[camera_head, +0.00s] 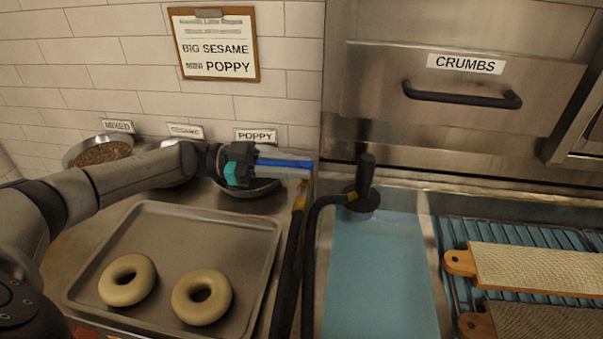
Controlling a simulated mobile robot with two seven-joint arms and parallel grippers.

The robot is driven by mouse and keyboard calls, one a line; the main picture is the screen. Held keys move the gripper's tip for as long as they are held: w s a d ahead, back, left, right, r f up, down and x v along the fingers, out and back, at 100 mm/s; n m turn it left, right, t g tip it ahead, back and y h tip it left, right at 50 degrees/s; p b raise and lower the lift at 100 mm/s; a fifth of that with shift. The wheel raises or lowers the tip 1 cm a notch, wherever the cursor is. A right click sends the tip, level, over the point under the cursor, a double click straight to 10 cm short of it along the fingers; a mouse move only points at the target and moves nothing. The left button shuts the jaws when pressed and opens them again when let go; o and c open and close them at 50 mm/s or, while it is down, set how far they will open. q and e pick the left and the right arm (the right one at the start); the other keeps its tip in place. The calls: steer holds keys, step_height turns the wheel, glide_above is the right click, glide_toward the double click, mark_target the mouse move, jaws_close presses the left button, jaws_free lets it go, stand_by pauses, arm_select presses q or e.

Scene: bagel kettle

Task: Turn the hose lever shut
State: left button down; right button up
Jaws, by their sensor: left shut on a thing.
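My left gripper (300,170) reaches in from the left, above the back right corner of the baking tray. It is shut on the blue hose lever (285,163), a bar that lies roughly level along its fingers. A brass-coloured fitting (299,196) shows just below the fingertips, at the top of a dark hose (289,260). The fingers hide part of the lever and its joint with the fitting. My right gripper is not in view.
A tray (262,222) with two bagels lies below my left arm. Seed bowls (72,158) stand along the wall. A black upright handle (366,175) stands at the back of a basin of bluish water (380,270). Boards (540,268) lie on a rack at right.

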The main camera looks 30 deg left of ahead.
arm_select(q)
steer(key=shift+w+a+m+g, duration=0.1)
steer(key=shift+m+g, duration=0.2)
steer(key=shift+g, duration=0.1)
steer(key=c, duration=1)
jaws_free()
steer(key=shift+o, duration=1.1)
